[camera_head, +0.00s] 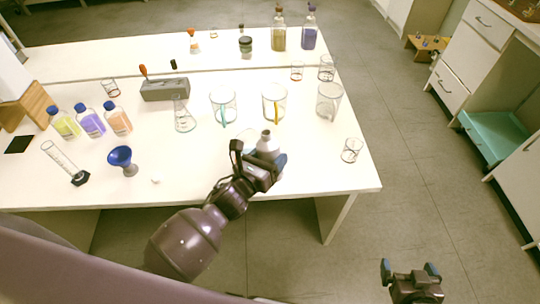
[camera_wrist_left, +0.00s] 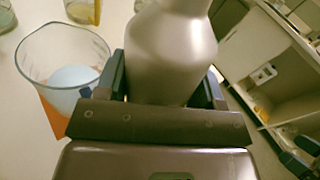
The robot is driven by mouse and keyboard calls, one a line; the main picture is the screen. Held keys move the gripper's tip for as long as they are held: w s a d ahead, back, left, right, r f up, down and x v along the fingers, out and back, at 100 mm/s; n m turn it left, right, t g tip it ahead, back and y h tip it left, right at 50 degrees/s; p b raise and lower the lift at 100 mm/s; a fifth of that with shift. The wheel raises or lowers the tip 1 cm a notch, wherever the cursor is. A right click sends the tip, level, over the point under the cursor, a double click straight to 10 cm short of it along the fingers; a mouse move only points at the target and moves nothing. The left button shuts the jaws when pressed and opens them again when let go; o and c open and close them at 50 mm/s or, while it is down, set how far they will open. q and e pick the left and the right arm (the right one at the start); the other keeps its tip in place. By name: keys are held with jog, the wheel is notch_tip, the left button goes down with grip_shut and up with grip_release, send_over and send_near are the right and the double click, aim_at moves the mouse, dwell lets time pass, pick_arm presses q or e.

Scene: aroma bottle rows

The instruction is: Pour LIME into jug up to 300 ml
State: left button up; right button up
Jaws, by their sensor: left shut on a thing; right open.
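My left gripper (camera_head: 266,168) is shut on a plain grey bottle (camera_head: 268,146) above the table's front part. In the left wrist view the bottle (camera_wrist_left: 172,50) stands between the fingers (camera_wrist_left: 165,88); no label shows. A clear jug with an orange part (camera_wrist_left: 50,62) is just left of the bottle there, with a pale bluish patch inside or behind it. In the head view this jug (camera_head: 246,140) is mostly hidden by my gripper. Farther back stand a jug with a teal handle (camera_head: 223,104) and one with a yellow handle (camera_head: 274,103). My right gripper (camera_head: 410,272) is open and empty, off the table.
Yellow-green (camera_head: 63,123), purple (camera_head: 90,121) and orange (camera_head: 117,119) bottles stand at left, near a blue funnel (camera_head: 121,157) and a graduated cylinder (camera_head: 62,160). A large beaker (camera_head: 329,100) and small beaker (camera_head: 351,150) stand at right. The front-right table corner is clear.

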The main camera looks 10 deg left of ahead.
dwell(0.3)
pick_arm(q)
jog(key=shift+w+r+n+p, duration=0.1)
jog(key=shift+n+p, duration=0.2)
jog(key=shift+p, duration=0.1)
jog(key=shift+a, duration=0.1)
dwell(0.4)
jog(key=shift+n+g+p, duration=0.3)
jog(key=shift+n+p, duration=0.1)
jog(key=shift+p, duration=0.05)
jog(key=shift+w+a, duration=0.1)
jog(key=shift+n+p, duration=0.3)
jog(key=shift+n, duration=0.1)
jog(key=shift+w+a, duration=0.1)
